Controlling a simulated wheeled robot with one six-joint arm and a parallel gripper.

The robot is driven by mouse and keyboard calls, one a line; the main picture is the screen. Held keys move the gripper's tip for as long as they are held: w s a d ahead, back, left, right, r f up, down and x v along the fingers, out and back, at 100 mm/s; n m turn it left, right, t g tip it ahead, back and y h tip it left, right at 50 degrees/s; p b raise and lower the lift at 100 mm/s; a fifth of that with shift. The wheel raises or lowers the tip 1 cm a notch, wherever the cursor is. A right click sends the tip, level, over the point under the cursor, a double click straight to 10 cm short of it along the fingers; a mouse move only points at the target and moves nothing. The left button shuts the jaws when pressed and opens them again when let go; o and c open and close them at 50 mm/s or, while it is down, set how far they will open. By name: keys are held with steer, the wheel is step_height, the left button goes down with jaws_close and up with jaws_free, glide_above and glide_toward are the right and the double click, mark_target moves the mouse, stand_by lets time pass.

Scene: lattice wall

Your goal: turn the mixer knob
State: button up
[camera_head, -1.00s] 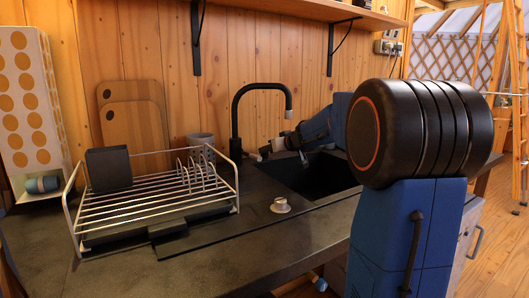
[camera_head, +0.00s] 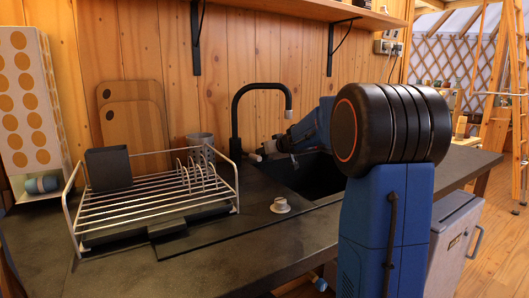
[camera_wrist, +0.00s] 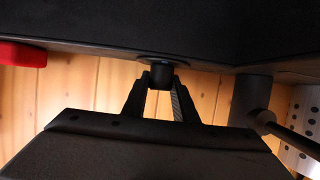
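The mixer knob (camera_wrist: 162,75) is a small black cylinder at the underside of a dark surface in the wrist view. My gripper (camera_wrist: 163,82) has one finger on each side of it, with the tips close against its sides. I cannot tell whether the fingers press on it. In the head view my gripper (camera_head: 264,151) is low beside the black faucet (camera_head: 236,125), just right of its base. The knob is not clearly visible there. The faucet's base (camera_wrist: 249,97) appears right of the fingers in the wrist view.
The dark sink (camera_head: 310,176) lies beneath my forearm. A wire dish rack (camera_head: 150,196) with a dark holder (camera_head: 108,168) stands left of the faucet. A small round plug (camera_head: 280,206) sits on the counter (camera_head: 240,255). A red object (camera_wrist: 22,54) shows at the wrist view's left.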

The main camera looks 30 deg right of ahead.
steer(key=shift+d+n+y, duration=0.1)
steer(key=shift+n+y, duration=0.2)
steer(key=shift+y, duration=0.1)
steer(key=n+y, duration=0.2)
steer(key=n+g+y, duration=0.1)
steer(key=n+y, duration=0.1)
steer(key=shift+g+y, duration=0.3)
steer(key=shift+y, duration=0.1)
steer(key=shift+n+g+y, duration=1.3)
steer(key=shift+n+y, duration=0.6)
steer(key=shift+n, duration=0.2)
steer(key=o, duration=1)
steer(key=shift+o, duration=0.2)
